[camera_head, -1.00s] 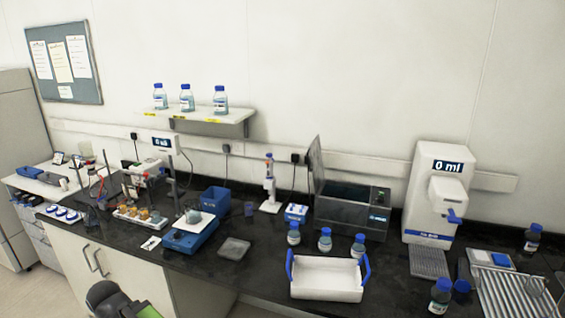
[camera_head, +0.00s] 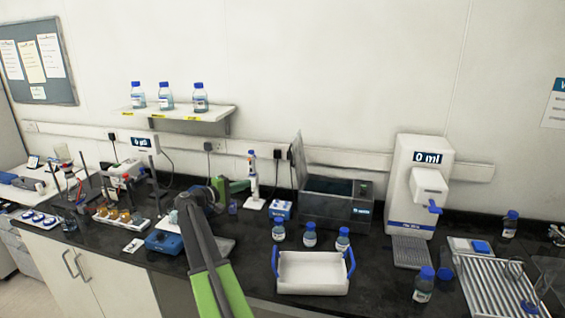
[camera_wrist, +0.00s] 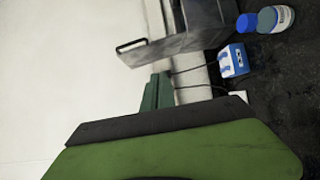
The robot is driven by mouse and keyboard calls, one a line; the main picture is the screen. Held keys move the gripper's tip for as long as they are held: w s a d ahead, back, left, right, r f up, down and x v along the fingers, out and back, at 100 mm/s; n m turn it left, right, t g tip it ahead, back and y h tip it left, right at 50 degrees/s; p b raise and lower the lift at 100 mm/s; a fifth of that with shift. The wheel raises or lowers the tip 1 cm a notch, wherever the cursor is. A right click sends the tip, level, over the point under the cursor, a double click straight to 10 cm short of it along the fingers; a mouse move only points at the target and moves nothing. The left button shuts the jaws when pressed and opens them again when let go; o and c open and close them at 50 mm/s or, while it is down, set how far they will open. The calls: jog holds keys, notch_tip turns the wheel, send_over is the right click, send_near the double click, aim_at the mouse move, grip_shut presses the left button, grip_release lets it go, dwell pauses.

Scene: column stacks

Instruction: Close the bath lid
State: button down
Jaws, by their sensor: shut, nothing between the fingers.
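The bath (camera_head: 325,212) is a dark grey box on the black bench, open at the top. Its lid (camera_head: 298,162) stands upright along the bath's left side. In the wrist view the lid (camera_wrist: 165,47) shows with a black bar handle at its end, beside the bath's wall (camera_wrist: 207,22). My gripper (camera_head: 247,184) is left of the lid, apart from it, near the pipette stand. In the wrist view my gripper's green fingers (camera_wrist: 157,88) are shut and empty, pointing towards the lid.
A pipette stand (camera_head: 253,192) and a small blue-and-white box (camera_head: 281,211) stand left of the bath. Several blue-capped bottles (camera_head: 310,234) and a white tray (camera_head: 313,274) stand in front. A white dispenser (camera_head: 408,190) stands right of it.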

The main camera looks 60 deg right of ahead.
jog(key=s+d+r+h, duration=0.1)
jog(key=s+d+r, duration=0.1)
jog(key=d, duration=0.6)
jog(key=s+d+r+g+p, duration=0.1)
jog(key=s+d+r, duration=0.2)
jog(key=s+d, duration=0.2)
jog(key=shift+s+d+r+h+p, duration=0.15)
jog(key=shift+d+r+h+p, duration=0.2)
jog(key=shift+d, duration=1.2)
jog(key=shift+f, duration=0.1)
